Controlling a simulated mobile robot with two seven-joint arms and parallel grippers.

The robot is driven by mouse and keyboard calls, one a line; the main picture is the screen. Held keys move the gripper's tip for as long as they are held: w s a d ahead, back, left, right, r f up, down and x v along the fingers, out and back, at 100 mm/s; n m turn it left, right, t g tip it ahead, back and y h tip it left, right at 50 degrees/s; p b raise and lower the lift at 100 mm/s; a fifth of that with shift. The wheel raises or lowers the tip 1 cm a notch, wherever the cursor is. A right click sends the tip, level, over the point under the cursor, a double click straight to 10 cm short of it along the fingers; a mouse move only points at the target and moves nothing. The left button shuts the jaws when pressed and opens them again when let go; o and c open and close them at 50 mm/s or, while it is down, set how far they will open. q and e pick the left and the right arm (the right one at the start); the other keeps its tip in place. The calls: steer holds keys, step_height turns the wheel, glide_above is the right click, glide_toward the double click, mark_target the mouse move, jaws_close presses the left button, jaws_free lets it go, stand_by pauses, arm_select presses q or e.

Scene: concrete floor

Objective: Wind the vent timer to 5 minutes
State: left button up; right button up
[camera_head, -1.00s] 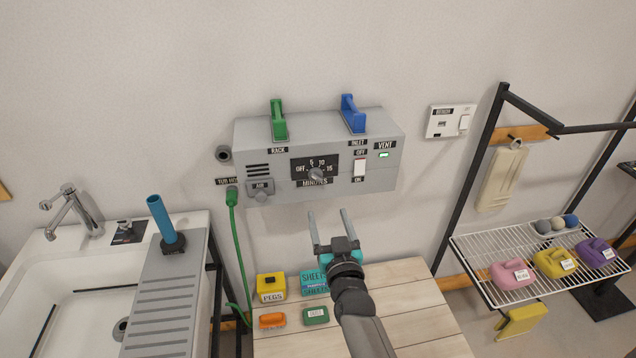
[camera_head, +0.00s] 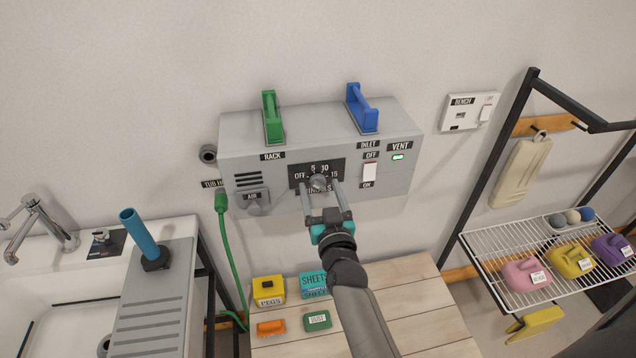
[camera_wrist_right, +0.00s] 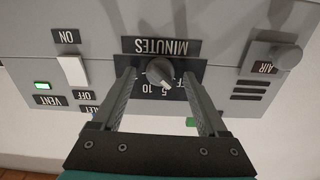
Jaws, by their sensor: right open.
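The vent timer is a grey knob (camera_head: 319,183) on a black dial plate (camera_head: 301,170) marked OFF, 5, 10, 15 and MINUTES, on the front of a grey wall box (camera_head: 230,158). In the right wrist view the knob (camera_wrist_right: 160,71) appears upside down between my finger lines. My right gripper (camera_head: 322,186) is open, its two fingers reaching up to the dial with the knob between them. I cannot tell whether either finger touches it. My left gripper is not in view.
The box also carries a white inlet switch (camera_head: 370,172), a lit green VENT lamp (camera_head: 398,157), an AIR knob (camera_head: 252,196), and green (camera_head: 272,117) and blue (camera_head: 361,108) handles on top. A wooden table (camera_head: 415,310) with small boxes stands below. A wire rack (camera_head: 490,250) stands right.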

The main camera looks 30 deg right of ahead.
steer(key=shift+c, duration=0.2)
jaws_close()
stand_by(0.6)
